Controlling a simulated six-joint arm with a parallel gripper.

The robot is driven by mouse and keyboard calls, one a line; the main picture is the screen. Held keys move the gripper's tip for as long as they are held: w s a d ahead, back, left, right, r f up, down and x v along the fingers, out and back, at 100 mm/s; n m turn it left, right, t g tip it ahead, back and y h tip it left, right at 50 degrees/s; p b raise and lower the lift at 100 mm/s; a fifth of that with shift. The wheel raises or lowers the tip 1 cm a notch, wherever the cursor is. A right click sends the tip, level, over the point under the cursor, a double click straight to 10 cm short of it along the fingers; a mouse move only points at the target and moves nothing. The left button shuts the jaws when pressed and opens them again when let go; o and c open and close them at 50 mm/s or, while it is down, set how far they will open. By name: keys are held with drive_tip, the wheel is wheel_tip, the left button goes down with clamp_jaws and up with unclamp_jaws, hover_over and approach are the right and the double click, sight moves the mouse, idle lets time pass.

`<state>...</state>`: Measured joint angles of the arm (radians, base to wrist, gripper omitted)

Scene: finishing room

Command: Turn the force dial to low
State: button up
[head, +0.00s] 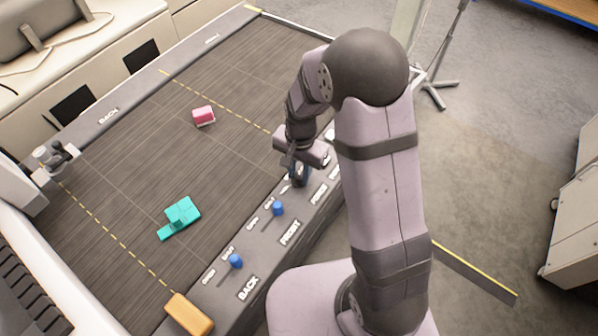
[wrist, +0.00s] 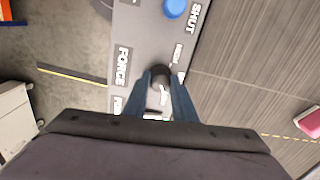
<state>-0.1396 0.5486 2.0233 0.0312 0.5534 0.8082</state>
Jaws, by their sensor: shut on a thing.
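The force dial (wrist: 160,72) is a small dark round knob on the grey control strip, beside the word FORCE. A pale pointer mark shows by it, but I cannot read which setting it points at. My gripper (wrist: 161,84) has its two blue fingers closed on either side of the dial, and holds it.
The grey strip (head: 262,237) also carries blue knobs (head: 278,208) for FRONT and BACK. A blue knob (wrist: 175,8) sits by SHUT.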

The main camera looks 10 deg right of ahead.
sight(300, 176)
drive_tip(key=shift+w+r, duration=0.1)
idle(0.4)
drive_tip(key=o, duration=1)
drive_tip(key=shift+o, duration=0.2)
drive_tip(key=shift+r, duration=0.1)
drive_tip(key=shift+r+b, duration=1.2)
drive_tip(key=shift+r, duration=2.35)
